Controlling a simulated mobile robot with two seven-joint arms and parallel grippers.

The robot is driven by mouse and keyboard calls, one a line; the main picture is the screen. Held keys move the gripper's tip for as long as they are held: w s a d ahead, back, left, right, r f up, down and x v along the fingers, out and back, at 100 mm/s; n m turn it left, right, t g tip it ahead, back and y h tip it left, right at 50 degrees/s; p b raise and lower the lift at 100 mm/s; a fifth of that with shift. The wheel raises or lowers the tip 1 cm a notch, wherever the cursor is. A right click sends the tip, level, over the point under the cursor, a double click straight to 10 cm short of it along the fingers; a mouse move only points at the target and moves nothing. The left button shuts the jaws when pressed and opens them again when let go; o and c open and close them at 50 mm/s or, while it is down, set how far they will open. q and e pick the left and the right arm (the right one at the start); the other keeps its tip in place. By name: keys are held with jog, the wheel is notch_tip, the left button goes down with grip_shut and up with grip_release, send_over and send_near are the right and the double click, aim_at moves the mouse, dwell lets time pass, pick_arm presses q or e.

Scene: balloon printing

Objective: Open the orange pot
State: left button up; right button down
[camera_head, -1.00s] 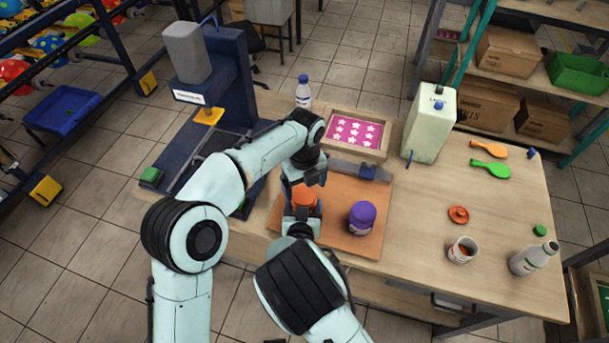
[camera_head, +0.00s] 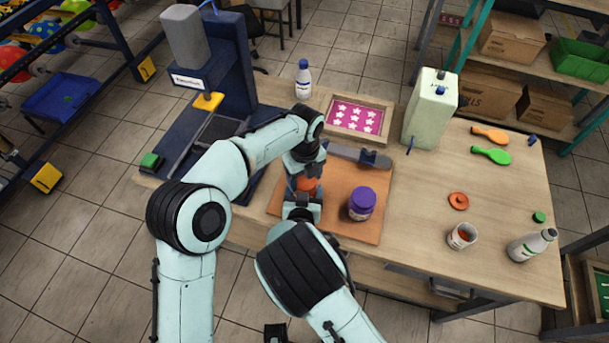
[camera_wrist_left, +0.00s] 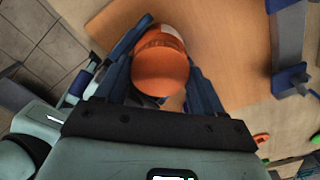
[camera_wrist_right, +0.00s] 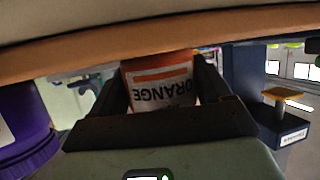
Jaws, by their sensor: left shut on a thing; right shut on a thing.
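The orange pot (camera_head: 307,185) stands at the left of the brown board, mostly hidden by my two grippers. My left gripper (camera_head: 305,176) is above it, shut on its orange lid; the left wrist view shows the round lid (camera_wrist_left: 161,72) between the fingers. My right gripper (camera_head: 302,203) comes in low from the front, shut on the pot's body. In the right wrist view the body's label (camera_wrist_right: 160,88) reads "ORANGE" upside down between the fingers. The lid covers the pot's top; whether it has loosened I cannot tell.
A purple-lidded pot (camera_head: 361,204) stands just right on the board (camera_head: 345,232). A grey tool (camera_head: 358,155) lies behind. An open pot (camera_head: 461,236), a loose orange-red lid (camera_head: 458,201) and a bottle (camera_head: 531,245) stand farther right. The press (camera_head: 215,70) is at left.

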pick_arm(q)
jog(key=n, duration=0.2)
jog(key=shift+n, duration=0.4)
jog(key=o, duration=1.2)
jog(key=shift+c, duration=0.2)
jog(key=shift+r, duration=2.3)
jog(key=shift+c, duration=0.3)
jog(key=shift+d+r+m, duration=0.1)
jog(key=shift+r+m, duration=0.6)
jog(key=shift+m, duration=0.1)
jog(key=shift+r+m, duration=0.8)
jog(key=shift+r, duration=0.1)
jog(key=shift+f, duration=3.9)
